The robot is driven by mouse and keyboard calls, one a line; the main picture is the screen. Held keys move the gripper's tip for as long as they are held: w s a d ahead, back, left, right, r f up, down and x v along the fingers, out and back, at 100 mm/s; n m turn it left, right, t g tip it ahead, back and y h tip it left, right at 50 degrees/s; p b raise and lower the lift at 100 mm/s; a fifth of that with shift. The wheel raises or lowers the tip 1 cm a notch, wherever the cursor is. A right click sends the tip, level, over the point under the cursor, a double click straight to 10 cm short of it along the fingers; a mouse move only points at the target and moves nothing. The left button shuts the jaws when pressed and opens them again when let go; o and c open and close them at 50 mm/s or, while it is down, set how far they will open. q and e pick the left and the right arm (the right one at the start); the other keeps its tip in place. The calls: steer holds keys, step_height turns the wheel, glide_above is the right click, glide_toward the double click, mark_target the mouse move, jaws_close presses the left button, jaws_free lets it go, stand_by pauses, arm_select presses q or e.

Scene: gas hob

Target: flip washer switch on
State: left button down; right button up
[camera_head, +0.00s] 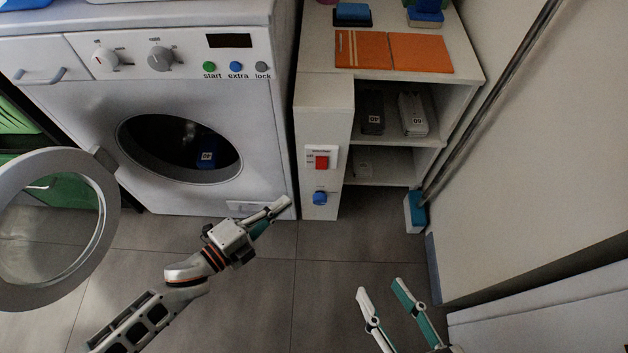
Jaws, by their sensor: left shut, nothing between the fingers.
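The washer switch (322,162) is a red rocker on a white plate, on the front panel of the narrow white cabinet right of the washer. The washing machine (90,130) stands at the left with its round door open. My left gripper (284,203) is shut and empty, in front of the washer's lower right corner, below and left of the switch and apart from it. My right gripper (382,287) is open and empty over the floor at the lower right, well below the switch.
A blue knob (320,198) sits below the switch. The open washer door (112,215) juts out at the left. A shelf (400,142) with several boxes is right of the switch panel. A pole with a blue-and-white end (415,212) leans by the right wall. The middle floor is clear.

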mark_target(326, 168)
arm_select(q)
steer(key=shift+s+d+f+m+g+h+b, duration=0.1)
steer(key=shift+s+f+m+g+h+b, duration=0.05)
steer(key=shift+f+m, duration=0.25)
steer(key=shift+s+d+f+m+g+h+b, duration=0.15)
steer(key=shift+f+m, duration=0.15)
steer(key=shift+f, duration=0.15)
arm_select(e)
steer(key=shift+s+a, duration=0.1)
steer(key=shift+s, duration=0.3)
arm_select(q)
steer(key=shift+w, duration=0.1)
